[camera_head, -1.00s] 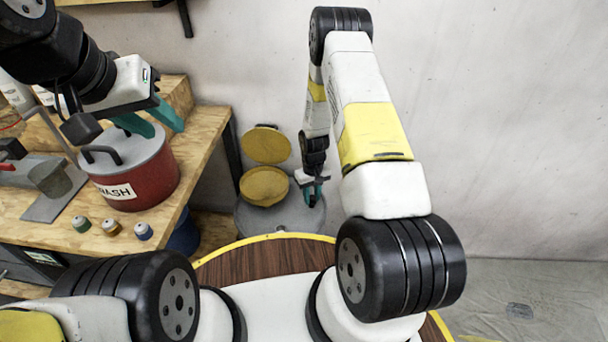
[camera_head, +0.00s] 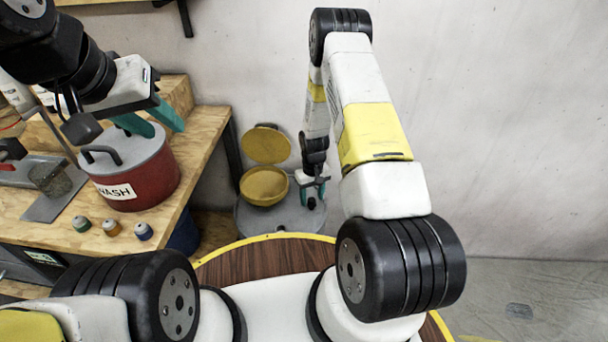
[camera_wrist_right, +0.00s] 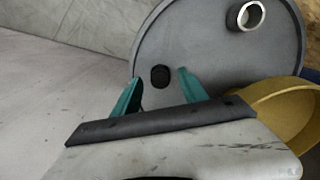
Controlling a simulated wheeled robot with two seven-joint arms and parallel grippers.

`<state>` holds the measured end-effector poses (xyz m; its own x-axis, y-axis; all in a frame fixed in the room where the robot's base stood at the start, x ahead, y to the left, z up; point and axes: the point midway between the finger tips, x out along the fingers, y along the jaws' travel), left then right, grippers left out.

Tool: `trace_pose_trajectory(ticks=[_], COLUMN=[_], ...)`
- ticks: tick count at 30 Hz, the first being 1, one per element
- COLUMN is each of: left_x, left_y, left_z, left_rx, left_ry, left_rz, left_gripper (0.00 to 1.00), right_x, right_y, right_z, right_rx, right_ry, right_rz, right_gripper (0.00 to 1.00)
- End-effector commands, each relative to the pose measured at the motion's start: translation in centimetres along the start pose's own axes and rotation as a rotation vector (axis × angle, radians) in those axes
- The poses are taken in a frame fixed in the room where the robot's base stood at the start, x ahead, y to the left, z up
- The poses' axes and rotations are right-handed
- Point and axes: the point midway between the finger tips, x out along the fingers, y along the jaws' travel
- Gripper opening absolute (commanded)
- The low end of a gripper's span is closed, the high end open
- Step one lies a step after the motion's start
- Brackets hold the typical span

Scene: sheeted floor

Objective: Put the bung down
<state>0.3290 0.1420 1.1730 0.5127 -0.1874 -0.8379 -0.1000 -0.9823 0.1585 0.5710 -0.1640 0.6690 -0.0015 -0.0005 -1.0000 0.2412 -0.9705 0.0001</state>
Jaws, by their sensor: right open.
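The bung (camera_wrist_right: 160,76) is a small black round plug resting on the grey drum top (camera_wrist_right: 205,62). In the head view the bung (camera_head: 311,203) shows just below my right gripper (camera_head: 312,188). The teal fingers of the right gripper (camera_wrist_right: 160,77) are spread apart, one on either side of the bung, with gaps between. My left gripper (camera_head: 160,122) has its two teal fingers apart with nothing between them, over the lid of the red pot.
A yellow funnel (camera_head: 265,198) with a raised lid (camera_head: 266,144) stands on the drum. A ringed opening (camera_wrist_right: 261,16) is in the drum top near its edge. The red wash pot (camera_head: 150,178) and several small jars stand on the wooden bench (camera_head: 200,150).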

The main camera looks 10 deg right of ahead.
Motion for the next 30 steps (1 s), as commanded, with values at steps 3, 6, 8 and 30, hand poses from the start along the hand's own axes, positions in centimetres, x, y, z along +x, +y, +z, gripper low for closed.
trace_pose_trajectory(ticks=[3, 6, 8, 30], left_x=[0.0, 0.0, 0.0, 0.0], left_y=[0.0, 0.0, 0.0, 0.0], left_z=[0.0, 0.0, 0.0, 0.0], left_rx=[0.000, 0.000, 0.000, 0.000], left_ry=[0.000, 0.000, 0.000, 0.000], left_rz=[0.000, 0.000, 0.000, 0.000], left_gripper=[0.36, 0.36, 0.36, 0.36], right_x=[-2.5, -4.7, -6.0, -28.1], right_y=[0.0, 0.0, 0.0, -0.8], right_z=[-0.1, -0.1, -0.1, 1.4], right_rx=[0.000, 0.000, 0.000, 0.080], right_ry=[0.005, 0.005, 0.005, 0.168], right_rz=[0.001, 0.001, 0.001, -0.022], right_gripper=[0.51, 0.51, 0.51, 0.51])
